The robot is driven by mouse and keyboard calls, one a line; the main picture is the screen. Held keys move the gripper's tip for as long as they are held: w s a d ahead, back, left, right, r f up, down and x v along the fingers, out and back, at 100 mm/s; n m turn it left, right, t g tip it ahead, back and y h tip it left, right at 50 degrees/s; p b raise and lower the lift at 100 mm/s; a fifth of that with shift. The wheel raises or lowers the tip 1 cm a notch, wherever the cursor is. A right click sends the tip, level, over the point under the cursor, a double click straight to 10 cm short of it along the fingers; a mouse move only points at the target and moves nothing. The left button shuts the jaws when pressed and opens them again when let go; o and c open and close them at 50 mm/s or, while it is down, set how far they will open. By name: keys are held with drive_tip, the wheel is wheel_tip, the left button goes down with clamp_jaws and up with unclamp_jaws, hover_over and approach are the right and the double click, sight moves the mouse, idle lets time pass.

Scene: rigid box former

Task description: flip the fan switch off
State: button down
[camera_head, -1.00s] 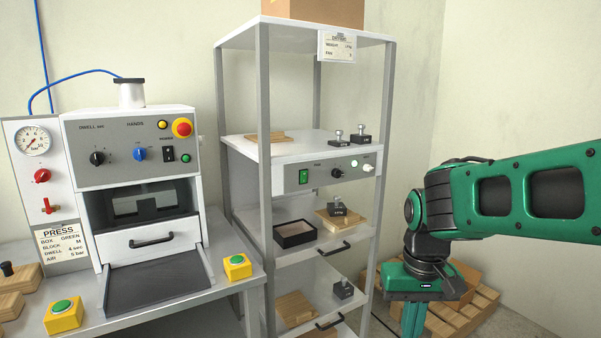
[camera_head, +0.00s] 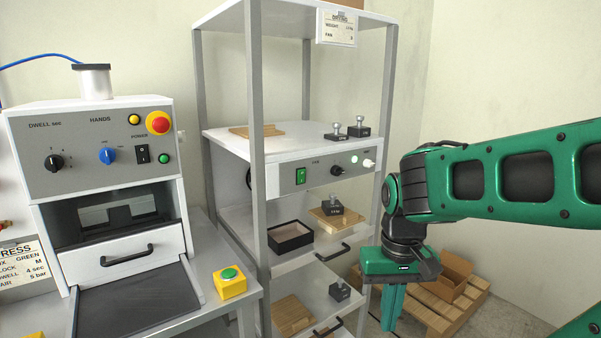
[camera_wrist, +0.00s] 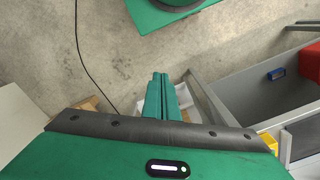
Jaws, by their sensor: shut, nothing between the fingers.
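The green rocker switch (camera_head: 300,175), which I take to be the fan switch, is on the grey control panel (camera_head: 318,182) of the drying rack, at mid height. It looks lit green; which way it is tipped is too small to tell. A black knob (camera_head: 338,170) and a small white light are to its right. My gripper (camera_head: 391,322) hangs pointing down to the right of the rack, lower than the panel and well apart from the switch. In the wrist view its fingers (camera_wrist: 161,80) are closed together and empty. The switch is not recognisable in the wrist view.
The rack's front post (camera_head: 257,150) stands just left of the switch. Weights (camera_head: 337,132) stand on the shelf above; a black open box (camera_head: 290,237) lies below. The press (camera_head: 98,150) is at left. A pallet with a carton (camera_head: 440,290) lies behind my gripper.

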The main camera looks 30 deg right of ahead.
sight(305, 169)
drive_tip(key=w+r+m+t+h, duration=0.4)
drive_tip(key=w+r+m, duration=0.5)
drive_tip(key=w+r, duration=1.7)
drive_tip(key=shift+w+d+m+t+h, duration=0.15)
drive_tip(key=shift+w+m+t+h, duration=0.2)
drive_tip(key=shift+t, duration=0.85)
drive_tip(key=shift+w+d+f, duration=0.6)
drive_tip(key=shift+w+f, duration=0.6)
drive_tip(key=shift+w, duration=0.3)
drive_tip(key=shift+w+d+f, duration=0.65)
drive_tip(key=shift+w+f, duration=0.55)
drive_tip(key=shift+w, duration=0.3)
drive_tip(key=shift+w+d+f, duration=0.6)
drive_tip(key=shift+w+f, duration=0.6)
drive_tip(key=shift+w, duration=0.3)
